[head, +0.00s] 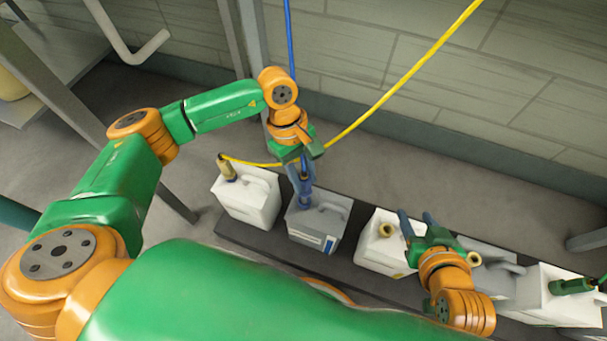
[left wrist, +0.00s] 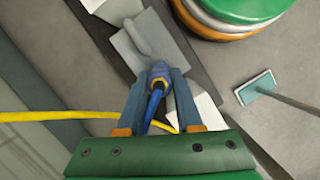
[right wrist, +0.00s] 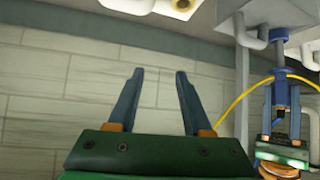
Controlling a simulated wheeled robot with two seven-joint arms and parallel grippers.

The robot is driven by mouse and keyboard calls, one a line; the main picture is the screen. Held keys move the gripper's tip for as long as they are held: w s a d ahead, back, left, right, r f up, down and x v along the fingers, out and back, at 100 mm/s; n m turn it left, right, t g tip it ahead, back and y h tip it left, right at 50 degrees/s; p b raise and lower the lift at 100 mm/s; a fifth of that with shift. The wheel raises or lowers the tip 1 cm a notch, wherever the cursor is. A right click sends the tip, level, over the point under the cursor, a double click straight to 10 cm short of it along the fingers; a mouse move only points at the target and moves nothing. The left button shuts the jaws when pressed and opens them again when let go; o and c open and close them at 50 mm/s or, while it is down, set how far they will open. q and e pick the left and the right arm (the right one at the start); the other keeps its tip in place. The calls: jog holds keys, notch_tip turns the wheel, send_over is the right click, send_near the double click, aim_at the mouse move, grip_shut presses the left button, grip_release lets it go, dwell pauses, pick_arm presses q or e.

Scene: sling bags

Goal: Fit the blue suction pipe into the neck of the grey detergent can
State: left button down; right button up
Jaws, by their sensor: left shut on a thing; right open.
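The grey detergent can (head: 318,228) stands in the row of cans, and its top shows in the left wrist view (left wrist: 128,48). My left gripper (head: 302,168) is above it, shut on the blue suction pipe (left wrist: 158,78). In the right wrist view, which looks upside down, the pipe's grey shaft (right wrist: 281,53) lines up with a blue collar (right wrist: 279,34) at the can. The shaft appears to reach the collar; I cannot tell how deep it goes. My right gripper (head: 413,220) is open and empty above a white can (head: 377,261).
Another white can (head: 250,205) with a brass-coloured fitting stands left of the grey can. A yellow hose (head: 400,80) crosses behind my left arm. More cans stand at the right on the dark base (head: 262,240). A wall (head: 400,100) is behind.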

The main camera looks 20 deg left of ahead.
aim_at(304, 201)
pick_arm(q)
jog(key=shift+f+b, duration=0.3)
pick_arm(e)
jog(key=shift+w+a+r+t+y, duration=0.15)
jog(key=shift+w+a+r+t, duration=0.1)
jog(key=shift+w+r+t, duration=0.45)
jog(key=shift+w+a+r+t+y, duration=0.2)
jog(key=shift+w+r+t, duration=0.25)
jog(key=shift+r, duration=0.35)
pick_arm(q)
jog(key=shift+f, duration=0.1)
pick_arm(e)
jog(key=shift+w+a+r+t, duration=0.15)
jog(key=shift+w+r+t, duration=0.2)
jog(key=shift+r, duration=0.2)
pick_arm(q)
jog(key=shift+f+b, duration=0.4)
jog(key=shift+b, duration=0.05)
pick_arm(e)
jog(key=shift+w+a+r+t+y, duration=0.2)
jog(key=shift+r+t, duration=0.25)
jog(key=shift+r, duration=0.35)
jog(key=shift+w+a+r+t+y, duration=0.15)
jog(key=shift+w+r+t, duration=0.3)
jog(key=shift+r, duration=0.35)
jog(key=shift+w+a+r+t+y, duration=0.15)
jog(key=shift+r+t, duration=0.35)
jog(key=shift+r, duration=0.3)
